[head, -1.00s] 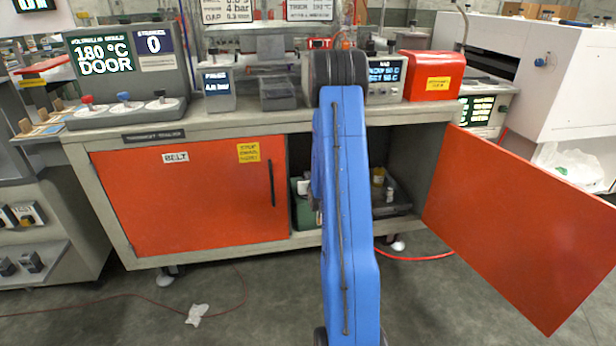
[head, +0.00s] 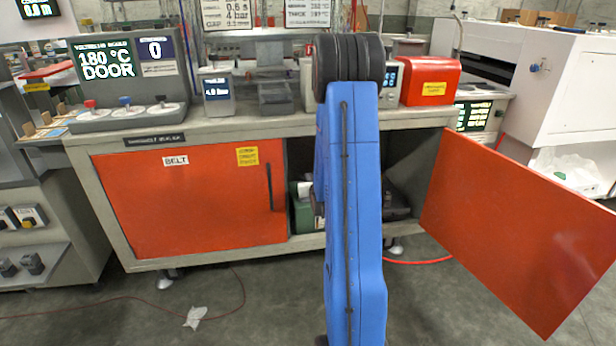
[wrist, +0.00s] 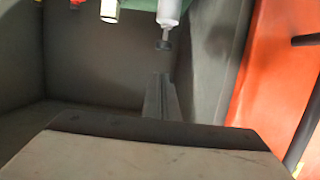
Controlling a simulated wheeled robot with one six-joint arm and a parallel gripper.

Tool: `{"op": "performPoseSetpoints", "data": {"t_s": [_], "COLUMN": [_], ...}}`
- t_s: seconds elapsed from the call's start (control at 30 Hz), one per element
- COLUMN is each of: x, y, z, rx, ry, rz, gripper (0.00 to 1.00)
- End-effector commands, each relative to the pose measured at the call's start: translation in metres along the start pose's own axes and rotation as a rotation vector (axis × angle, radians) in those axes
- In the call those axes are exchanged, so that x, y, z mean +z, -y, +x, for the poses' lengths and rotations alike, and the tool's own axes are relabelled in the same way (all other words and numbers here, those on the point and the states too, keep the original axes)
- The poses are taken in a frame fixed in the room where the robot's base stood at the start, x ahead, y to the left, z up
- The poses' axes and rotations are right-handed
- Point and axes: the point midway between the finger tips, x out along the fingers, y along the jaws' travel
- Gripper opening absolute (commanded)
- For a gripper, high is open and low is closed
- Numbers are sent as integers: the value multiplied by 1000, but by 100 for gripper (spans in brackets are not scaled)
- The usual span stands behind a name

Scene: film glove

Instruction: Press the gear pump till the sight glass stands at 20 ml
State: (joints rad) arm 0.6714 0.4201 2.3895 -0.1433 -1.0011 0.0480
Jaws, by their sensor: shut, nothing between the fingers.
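I cannot pick out the gear pump or a sight glass reading for certain. In the wrist view a pale grey cylinder with a narrow stem and a dark end (wrist: 169,14) hangs from the top edge, in front of a green body (wrist: 140,4). My gripper (wrist: 161,80) points towards it, with its dark fingers together and empty. The dark end appears just beyond the fingertips; I cannot tell whether they touch. In the head view the green object (head: 302,215) stands in the open cabinet, partly behind my blue arm. My gripper is hidden there.
The cabinet's right door (head: 515,230) stands wide open, and its left door (head: 190,200) is shut. A dark tray (head: 398,208) shows in the cabinet right of my arm. A red box (head: 430,80) stands on the bench top (head: 230,125). A red hose lies on the floor.

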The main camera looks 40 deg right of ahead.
Motion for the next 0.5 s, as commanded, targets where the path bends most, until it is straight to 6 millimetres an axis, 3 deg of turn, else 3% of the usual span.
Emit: {"op": "performPoseSetpoints", "data": {"t_s": [0.2, 0.5], "x": [-1, 0], "y": [0, 0], "z": [-18, -20], "rx": [0, 0], "ry": [-1, -1], "rz": [0, 0], "gripper": [0, 0]}}
